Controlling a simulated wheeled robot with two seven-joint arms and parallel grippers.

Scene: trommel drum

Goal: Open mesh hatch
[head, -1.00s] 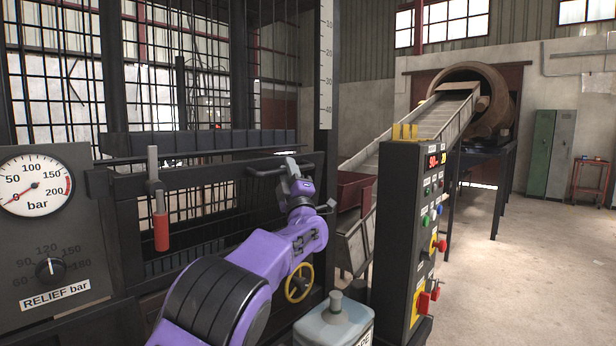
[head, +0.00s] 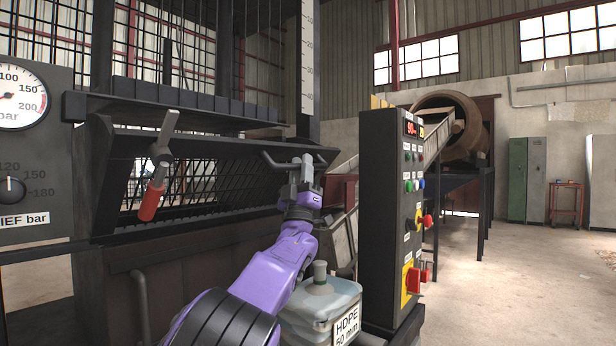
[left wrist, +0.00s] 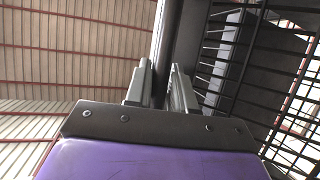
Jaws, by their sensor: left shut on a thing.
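The mesh hatch (head: 200,178) is a black-framed grid panel in the head view, left of centre. It leans outward, with its upper edge away from the machine frame. A dark bar handle (head: 272,160) stands at its upper right. My left gripper (head: 303,166) is shut on this handle. In the left wrist view, its two grey fingers (left wrist: 161,88) stand on either side of a dark bar (left wrist: 168,45). A lever with a red grip (head: 152,200) sits tilted at the hatch's left. My right gripper is out of view.
An HDPE container (head: 320,310) stands close below my left arm. A control post (head: 380,220) with buttons is just to the right. A gauge panel (head: 30,150) is at the far left. Open floor (head: 520,285) lies at the right.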

